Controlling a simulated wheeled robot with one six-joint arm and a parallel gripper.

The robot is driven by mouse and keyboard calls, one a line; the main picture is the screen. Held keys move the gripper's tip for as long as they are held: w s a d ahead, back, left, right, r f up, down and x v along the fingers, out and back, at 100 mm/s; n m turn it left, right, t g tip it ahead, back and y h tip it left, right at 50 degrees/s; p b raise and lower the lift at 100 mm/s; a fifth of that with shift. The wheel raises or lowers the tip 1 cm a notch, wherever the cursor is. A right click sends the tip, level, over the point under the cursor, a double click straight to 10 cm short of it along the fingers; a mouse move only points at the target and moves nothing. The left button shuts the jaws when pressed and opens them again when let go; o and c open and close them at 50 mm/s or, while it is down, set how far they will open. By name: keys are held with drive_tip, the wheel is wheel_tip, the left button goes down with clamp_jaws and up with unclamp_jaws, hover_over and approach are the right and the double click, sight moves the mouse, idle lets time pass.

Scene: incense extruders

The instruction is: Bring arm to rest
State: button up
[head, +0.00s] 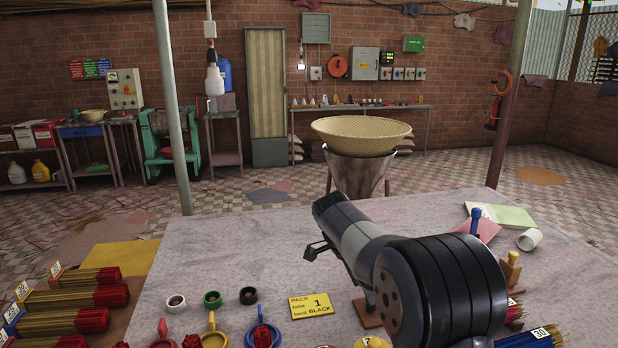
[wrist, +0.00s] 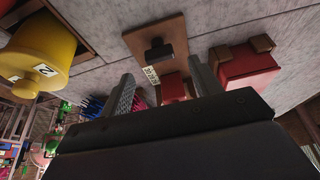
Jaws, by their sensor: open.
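My gripper (head: 316,250) is above the grey cloth-covered table (head: 230,240) in the head view, at the end of my raised arm. In the wrist view my gripper (wrist: 163,84) has its two fingers apart with nothing held between them. Beyond the fingers is a brown wooden board (wrist: 140,35) with a dark block (wrist: 159,50) on it. A red block (wrist: 178,88) with a small white label shows behind the fingers. My arm hides part of the table's right side in the head view.
Three small rings (head: 212,299) and several coloured holders (head: 262,335) stand at the front. Bundled sticks (head: 75,298) lie at left. A white cup (head: 529,240) lies at right. The table's back middle is clear.

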sight(368, 306)
drive_tip(key=x, duration=0.4)
drive_tip(key=shift+d+f, duration=0.1)
drive_tip(key=shift+f, duration=0.15)
drive_tip(key=shift+n, duration=0.3)
drive_tip(key=shift+r, duration=0.1)
